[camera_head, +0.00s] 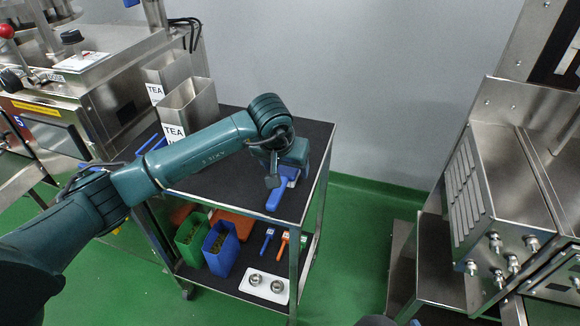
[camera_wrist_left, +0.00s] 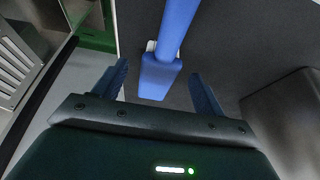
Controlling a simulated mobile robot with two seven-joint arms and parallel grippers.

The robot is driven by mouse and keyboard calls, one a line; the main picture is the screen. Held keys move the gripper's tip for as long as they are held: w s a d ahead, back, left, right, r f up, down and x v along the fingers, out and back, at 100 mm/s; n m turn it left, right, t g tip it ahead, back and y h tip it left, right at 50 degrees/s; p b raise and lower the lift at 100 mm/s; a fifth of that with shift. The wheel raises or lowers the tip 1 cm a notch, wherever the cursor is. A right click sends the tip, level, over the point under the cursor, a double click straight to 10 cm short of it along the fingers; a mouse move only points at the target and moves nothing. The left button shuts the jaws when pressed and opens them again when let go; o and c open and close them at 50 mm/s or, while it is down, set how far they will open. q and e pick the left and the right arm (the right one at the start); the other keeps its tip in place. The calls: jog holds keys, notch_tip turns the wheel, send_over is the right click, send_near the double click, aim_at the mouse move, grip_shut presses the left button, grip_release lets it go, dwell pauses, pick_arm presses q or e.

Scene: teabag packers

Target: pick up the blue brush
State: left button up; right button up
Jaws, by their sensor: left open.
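The blue brush (camera_head: 276,200) lies on the dark top of the cart near its front right edge, partly hidden by my left gripper (camera_head: 284,172). In the left wrist view the brush (camera_wrist_left: 158,78) shows a blue handle running up the picture and a wider blue block with a bit of white beside it. My left gripper (camera_wrist_left: 159,72) is open, with one finger on each side of the block. Gaps show between block and fingers, and I cannot tell the height between them. My right gripper is not in view.
Metal tea containers (camera_head: 189,107) stand at the back left of the cart top (camera_head: 240,202). The lower shelf holds a green bin (camera_head: 190,240), a blue bin (camera_head: 221,248), small blue and orange tools, and a white tray (camera_head: 264,286). Steel machines stand left and right.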

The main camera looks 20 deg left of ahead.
aim_at(286, 171)
pick_arm(q)
jog(key=shift+x, duration=1.35)
jog(key=shift+c, duration=0.4)
jog(key=c, duration=1.1)
notch_tip(286, 171, up, 10)
jog(key=shift+r+b, duration=0.1)
jog(key=shift+b, duration=0.45)
